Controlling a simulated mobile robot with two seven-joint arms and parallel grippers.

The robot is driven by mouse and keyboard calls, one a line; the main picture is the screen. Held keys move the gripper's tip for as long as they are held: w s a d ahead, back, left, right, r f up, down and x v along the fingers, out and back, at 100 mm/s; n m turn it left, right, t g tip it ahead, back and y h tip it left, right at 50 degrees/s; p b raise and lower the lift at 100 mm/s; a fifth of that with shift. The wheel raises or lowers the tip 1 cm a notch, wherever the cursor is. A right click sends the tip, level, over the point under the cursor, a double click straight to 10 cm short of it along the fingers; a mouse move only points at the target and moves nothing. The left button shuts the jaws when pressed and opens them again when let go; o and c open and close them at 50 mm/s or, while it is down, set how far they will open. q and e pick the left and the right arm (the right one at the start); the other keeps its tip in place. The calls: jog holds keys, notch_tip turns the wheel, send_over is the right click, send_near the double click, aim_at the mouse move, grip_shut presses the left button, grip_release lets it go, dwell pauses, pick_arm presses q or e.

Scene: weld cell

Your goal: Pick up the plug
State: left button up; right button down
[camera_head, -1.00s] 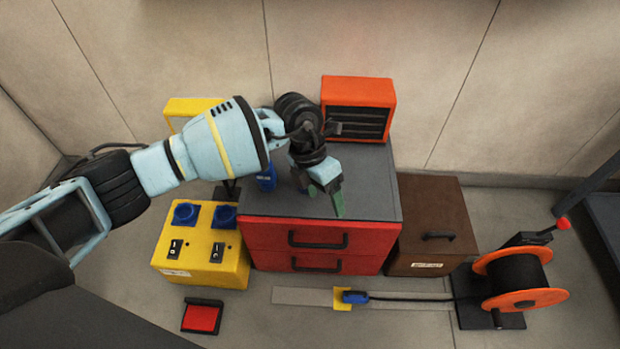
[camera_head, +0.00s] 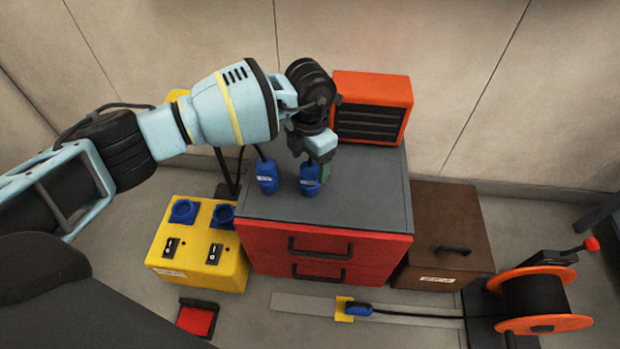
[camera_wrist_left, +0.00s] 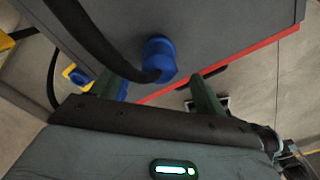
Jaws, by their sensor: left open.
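Two blue plugs show on the grey top of the red cabinet in the head view: a left plug (camera_head: 267,177) and a right plug (camera_head: 310,180). My left gripper (camera_head: 325,172) is open, pointing down right beside the right plug, with a green finger showing behind it. In the left wrist view a blue plug (camera_wrist_left: 160,55) with a thick black cable lies ahead of the gap between the green fingers of the gripper (camera_wrist_left: 152,85). A second blue piece shows partly hidden by the left finger. I see no plug gripped. My right gripper is not in view.
The red cabinet (camera_head: 320,242) has an orange heater-like box (camera_head: 372,106) at its back. A yellow box with blue sockets (camera_head: 200,245) stands left, a brown box (camera_head: 445,225) right. A cable reel (camera_head: 540,300) and another blue plug (camera_head: 358,309) are on the floor.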

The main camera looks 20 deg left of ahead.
aim_at(310, 174)
pick_arm(q)
notch_tip(310, 174, down, 5)
jog(key=shift+r+b, duration=0.1)
jog(key=shift+b, duration=1)
jog(key=shift+f, duration=0.25)
jog(key=shift+r, duration=0.1)
jog(key=shift+c, duration=0.7)
jog(key=c, duration=1.1)
jog(key=shift+o, duration=0.2)
jog(key=shift+r, duration=0.15)
